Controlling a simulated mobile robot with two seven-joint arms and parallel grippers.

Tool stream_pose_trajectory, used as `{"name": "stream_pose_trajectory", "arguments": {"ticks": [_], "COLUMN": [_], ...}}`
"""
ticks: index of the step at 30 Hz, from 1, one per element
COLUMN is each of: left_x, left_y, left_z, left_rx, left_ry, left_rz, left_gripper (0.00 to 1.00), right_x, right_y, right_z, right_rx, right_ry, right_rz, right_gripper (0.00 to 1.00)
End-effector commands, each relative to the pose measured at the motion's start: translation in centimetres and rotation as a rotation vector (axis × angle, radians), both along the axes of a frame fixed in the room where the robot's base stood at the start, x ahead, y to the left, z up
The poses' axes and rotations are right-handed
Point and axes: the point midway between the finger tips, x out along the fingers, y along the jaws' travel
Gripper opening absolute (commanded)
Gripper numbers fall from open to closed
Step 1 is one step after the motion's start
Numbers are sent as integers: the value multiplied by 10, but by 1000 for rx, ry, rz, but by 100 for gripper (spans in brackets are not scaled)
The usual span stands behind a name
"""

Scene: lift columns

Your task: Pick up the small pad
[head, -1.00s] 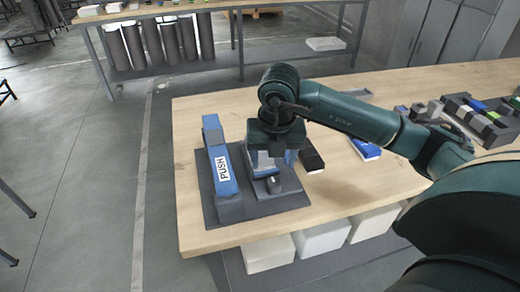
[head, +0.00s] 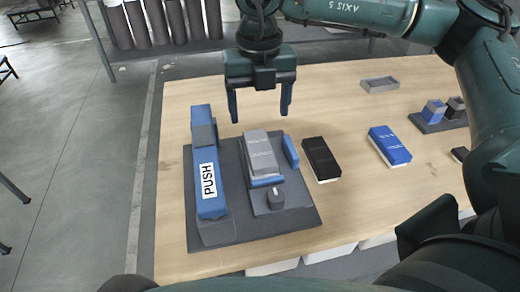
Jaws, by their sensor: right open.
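A grey pad (head: 260,153) lies in a dark fixture plate (head: 240,222) between blue guides. A black pad (head: 321,158) with a pale underside lies on the table just right of the plate. A blue pad (head: 389,146) lies farther right. I cannot tell for sure which of them is the small pad. My right gripper (head: 260,113) points down with its two blue fingers spread and nothing between them. In the picture it is just beyond the grey pad, apparently above it and apart from it. My left gripper is not in view.
A blue bar marked PUSH (head: 209,178) stands along the plate's left side. A dark knob (head: 276,196) is in front of the grey pad. A grey tray (head: 380,85) lies at the back, and a dark holder with small blocks (head: 437,123) at right. Bare wood lies between.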

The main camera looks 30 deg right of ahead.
Motion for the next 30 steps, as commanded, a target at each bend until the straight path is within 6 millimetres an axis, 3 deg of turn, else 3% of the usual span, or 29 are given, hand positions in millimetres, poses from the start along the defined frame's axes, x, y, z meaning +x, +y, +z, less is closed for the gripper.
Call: {"name": "stream_pose_trajectory", "arguments": {"ticks": [6, 14, 21, 30], "left_x": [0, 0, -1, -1], "left_y": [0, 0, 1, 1], "left_z": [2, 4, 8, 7], "left_rx": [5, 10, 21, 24], "left_ry": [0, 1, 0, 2], "left_rz": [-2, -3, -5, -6], "left_gripper": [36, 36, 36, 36], "right_x": [0, 1, 2, 2], "right_y": [0, -1, -1, -1], "right_z": [-38, -57, -92, -100], "right_rx": [-1, -1, -1, 1], "right_ry": [2, 0, 0, -1], "right_rz": [-1, -1, 1, 1], "right_gripper": [75, 75, 75, 75]}}
